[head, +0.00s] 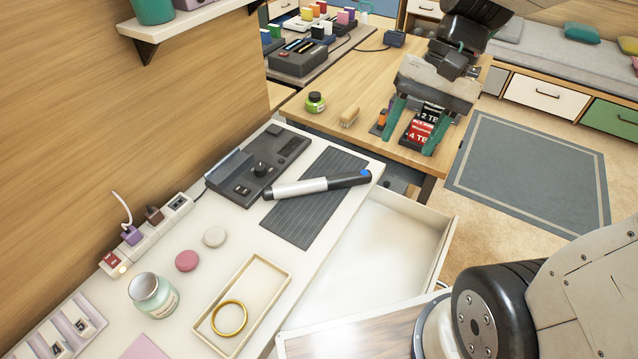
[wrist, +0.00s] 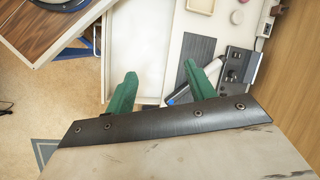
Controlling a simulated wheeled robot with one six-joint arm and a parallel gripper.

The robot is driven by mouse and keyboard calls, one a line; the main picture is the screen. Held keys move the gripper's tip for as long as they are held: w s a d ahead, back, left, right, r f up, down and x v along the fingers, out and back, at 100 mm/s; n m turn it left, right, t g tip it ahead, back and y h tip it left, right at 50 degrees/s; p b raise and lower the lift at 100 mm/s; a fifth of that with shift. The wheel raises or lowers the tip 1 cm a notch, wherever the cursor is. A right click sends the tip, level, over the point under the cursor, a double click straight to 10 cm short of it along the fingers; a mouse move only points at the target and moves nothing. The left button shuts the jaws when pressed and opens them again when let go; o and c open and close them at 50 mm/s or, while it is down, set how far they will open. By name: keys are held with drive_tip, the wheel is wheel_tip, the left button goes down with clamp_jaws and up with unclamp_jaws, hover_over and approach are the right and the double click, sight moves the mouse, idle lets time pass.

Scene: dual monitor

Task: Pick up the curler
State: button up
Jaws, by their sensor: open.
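The curler (head: 300,188) is a wand with a silver barrel, a black handle and a blue spot near its right end. It lies across a dark ridged mat (head: 303,222) on the white counter. My gripper (head: 409,144) has two green fingers, spread open and empty, and appears beyond and right of the curler in the head view. In the wrist view my gripper (wrist: 160,69) shows the curler (wrist: 213,69) beside and behind its right finger, which hides part of it. The curler is not between the fingers.
An open white drawer (head: 375,245) juts out beside the counter. A black control device (head: 259,170) lies next to the mat. A tray (head: 213,328) with a gold ring, a jar (head: 153,295) and a power strip (head: 148,236) are nearer. A wooden desk (head: 372,85) stands behind.

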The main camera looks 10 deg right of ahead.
drive_tip(key=w+d+f+m+y, duration=0.2)
drive_tip(key=w+f+m+y, duration=0.35)
drive_tip(key=w+f, duration=0.55)
drive_tip(key=m+t+y, duration=0.2)
drive_tip(key=m+y, duration=0.2)
drive_tip(key=m, duration=0.4)
approach(363, 173)
drive_tip(key=x, duration=0.5)
drive_tip(key=shift+w+a, duration=0.15)
drive_tip(key=shift+a+f, duration=0.2)
drive_tip(key=x, duration=0.7)
drive_tip(key=shift+a, duration=0.1)
drive_tip(key=shift+c, duration=0.3)
clamp_jaws()
